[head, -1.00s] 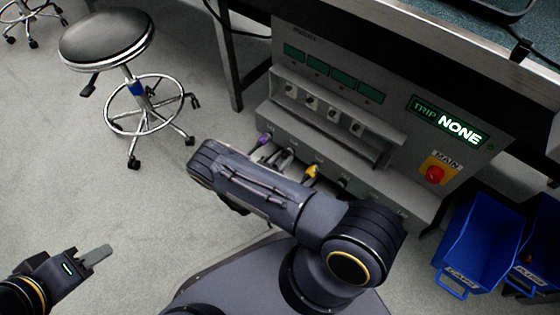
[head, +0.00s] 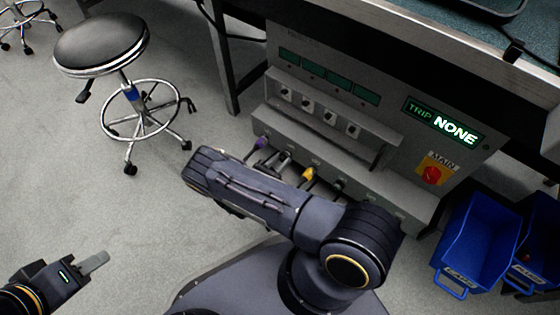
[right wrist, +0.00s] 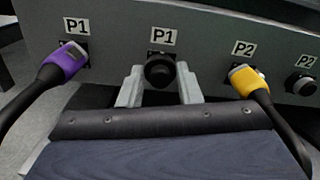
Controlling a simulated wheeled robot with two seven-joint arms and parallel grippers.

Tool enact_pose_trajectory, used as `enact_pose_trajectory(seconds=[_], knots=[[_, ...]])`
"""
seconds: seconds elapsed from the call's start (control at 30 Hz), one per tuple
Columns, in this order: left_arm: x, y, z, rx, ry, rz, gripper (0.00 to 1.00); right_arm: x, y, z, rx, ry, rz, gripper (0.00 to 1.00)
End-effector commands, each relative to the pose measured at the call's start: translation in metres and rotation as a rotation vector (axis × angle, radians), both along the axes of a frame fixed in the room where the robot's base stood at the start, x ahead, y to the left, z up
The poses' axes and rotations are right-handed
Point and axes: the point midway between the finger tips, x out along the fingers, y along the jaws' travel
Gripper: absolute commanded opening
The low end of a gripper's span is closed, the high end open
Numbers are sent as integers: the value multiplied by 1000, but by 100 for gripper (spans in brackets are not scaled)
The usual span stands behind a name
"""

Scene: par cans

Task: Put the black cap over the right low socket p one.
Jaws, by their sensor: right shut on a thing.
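The black cap (right wrist: 158,73) is a dark round piece between the two grey fingertips of my right gripper (right wrist: 160,88) in the right wrist view. The gripper is shut on it. The cap is in front of the right low socket under the second P1 label (right wrist: 163,37) and hides that socket. I cannot tell whether it touches or is seated. In the head view my right arm (head: 270,200) hides much of this area. My left gripper (head: 93,262) is at the lower left over bare floor, far from the panel; its finger gap cannot be made out.
A purple plug (right wrist: 63,62) with a black cable is in the left P1 socket. A yellow plug (right wrist: 247,80) is under P2, with a dark round fitting (right wrist: 301,84) further right. Blue bins (head: 478,240) stand right of the panel; a stool (head: 101,45) stands left.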

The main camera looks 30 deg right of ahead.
Motion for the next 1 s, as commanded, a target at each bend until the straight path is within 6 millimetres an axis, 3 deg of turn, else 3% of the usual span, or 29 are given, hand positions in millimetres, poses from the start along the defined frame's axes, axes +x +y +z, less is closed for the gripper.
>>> enact_pose_trajectory(seconds=[1.0], knots=[[0,0,0,0,0,0,36,2,-6,0,1,0,-1,8]])
